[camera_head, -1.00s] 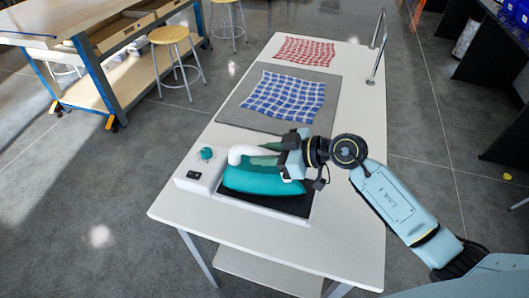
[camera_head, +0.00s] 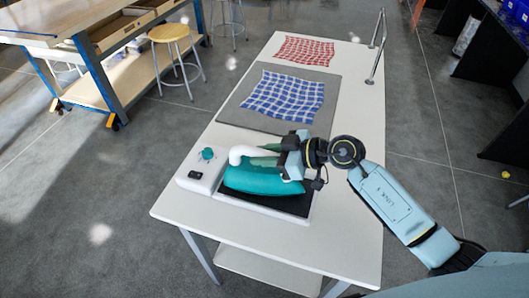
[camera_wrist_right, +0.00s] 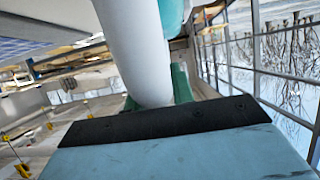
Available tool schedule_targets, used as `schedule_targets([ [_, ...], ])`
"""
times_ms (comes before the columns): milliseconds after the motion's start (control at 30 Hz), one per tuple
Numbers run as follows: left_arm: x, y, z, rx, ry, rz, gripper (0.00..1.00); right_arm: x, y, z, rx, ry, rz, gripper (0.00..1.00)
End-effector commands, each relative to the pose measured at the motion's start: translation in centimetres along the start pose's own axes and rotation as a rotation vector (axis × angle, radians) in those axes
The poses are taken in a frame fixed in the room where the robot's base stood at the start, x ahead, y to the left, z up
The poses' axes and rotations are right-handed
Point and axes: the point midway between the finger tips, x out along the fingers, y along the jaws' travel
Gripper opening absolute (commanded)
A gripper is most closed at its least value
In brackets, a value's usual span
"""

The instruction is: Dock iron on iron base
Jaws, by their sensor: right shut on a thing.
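The teal iron (camera_head: 255,181) with a white handle (camera_head: 242,152) is at the iron base (camera_head: 196,181) near the table's front left. Its body lies over the dark pad of the base; whether it rests fully on the pad I cannot tell. My right gripper (camera_head: 264,157) comes in from the right and is shut on the iron's handle. In the right wrist view the white handle (camera_wrist_right: 136,50) stands between the green fingers, with a bit of the teal body (camera_wrist_right: 171,14) beyond. My left gripper is not in view.
Behind the base, a grey mat (camera_head: 238,112) holds a blue checked cloth (camera_head: 285,95). A red checked cloth (camera_head: 305,50) lies at the far end. A metal rail (camera_head: 377,50) stands on the right edge. The white tabletop (camera_head: 300,245) is clear in front.

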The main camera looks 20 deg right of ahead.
Motion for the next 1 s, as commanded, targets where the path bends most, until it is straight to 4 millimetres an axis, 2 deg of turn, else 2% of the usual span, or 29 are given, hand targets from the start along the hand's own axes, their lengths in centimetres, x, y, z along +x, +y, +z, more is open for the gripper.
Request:
schedule_targets([
  [267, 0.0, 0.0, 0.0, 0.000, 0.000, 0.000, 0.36, 0.0, 0.1, -0.2, -0.002, 0.006, 0.002, 0.00],
  [900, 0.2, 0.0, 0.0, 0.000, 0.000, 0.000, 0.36, 0.4, 0.1, 0.8, -0.001, 0.007, 0.002, 0.00],
  [933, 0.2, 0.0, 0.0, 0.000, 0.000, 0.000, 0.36, 0.4, 0.1, 0.8, -0.002, 0.007, 0.002, 0.28],
  [1000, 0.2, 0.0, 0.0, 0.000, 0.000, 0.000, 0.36, 0.4, 0.1, 0.8, -0.001, 0.006, 0.002, 0.33],
])
